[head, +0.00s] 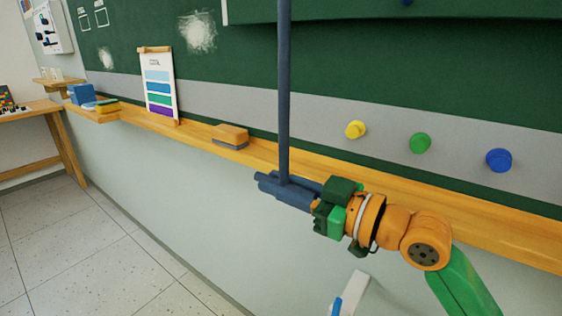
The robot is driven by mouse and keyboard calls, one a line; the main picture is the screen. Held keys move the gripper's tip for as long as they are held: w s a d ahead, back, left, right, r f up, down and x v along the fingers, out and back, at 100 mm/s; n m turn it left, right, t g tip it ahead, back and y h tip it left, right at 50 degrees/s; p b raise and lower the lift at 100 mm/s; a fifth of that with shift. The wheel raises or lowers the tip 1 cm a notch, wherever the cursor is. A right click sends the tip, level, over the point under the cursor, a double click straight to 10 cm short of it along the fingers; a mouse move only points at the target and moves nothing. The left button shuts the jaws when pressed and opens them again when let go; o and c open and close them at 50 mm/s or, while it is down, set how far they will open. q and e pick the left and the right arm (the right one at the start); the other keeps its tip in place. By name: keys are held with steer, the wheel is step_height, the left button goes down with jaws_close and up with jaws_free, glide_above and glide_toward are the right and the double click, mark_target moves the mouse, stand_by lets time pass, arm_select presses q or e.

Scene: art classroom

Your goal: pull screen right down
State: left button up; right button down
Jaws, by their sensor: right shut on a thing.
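A long dark blue pole (284,90) hangs upright in front of the board, running from the top edge of the head view down to my right gripper. My right gripper (284,188) has dark blue fingers and is shut on the lower end of the pole, in front of the wooden ledge. A dark green panel (450,10) with a pale left edge spans the top right, its lower edge above the grey band. I cannot tell whether the pole joins this panel, as its top is out of frame. My left gripper is not in view.
A wooden ledge (420,198) runs below the chalkboard (130,50). On it are an eraser (231,133) and a colour chart (158,85). Yellow (356,129), green (420,143) and blue (499,160) knobs are right of the pole. The floor (80,250) at left is clear.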

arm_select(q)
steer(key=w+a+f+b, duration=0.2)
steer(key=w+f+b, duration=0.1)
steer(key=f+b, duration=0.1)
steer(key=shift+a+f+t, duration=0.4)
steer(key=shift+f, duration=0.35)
arm_select(e)
step_height(320, 180, down, 10)
steer(key=shift+r, duration=0.2)
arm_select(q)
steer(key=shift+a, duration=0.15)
arm_select(e)
steer(key=c, duration=0.8)
jaws_free()
steer(key=shift+a, duration=0.1)
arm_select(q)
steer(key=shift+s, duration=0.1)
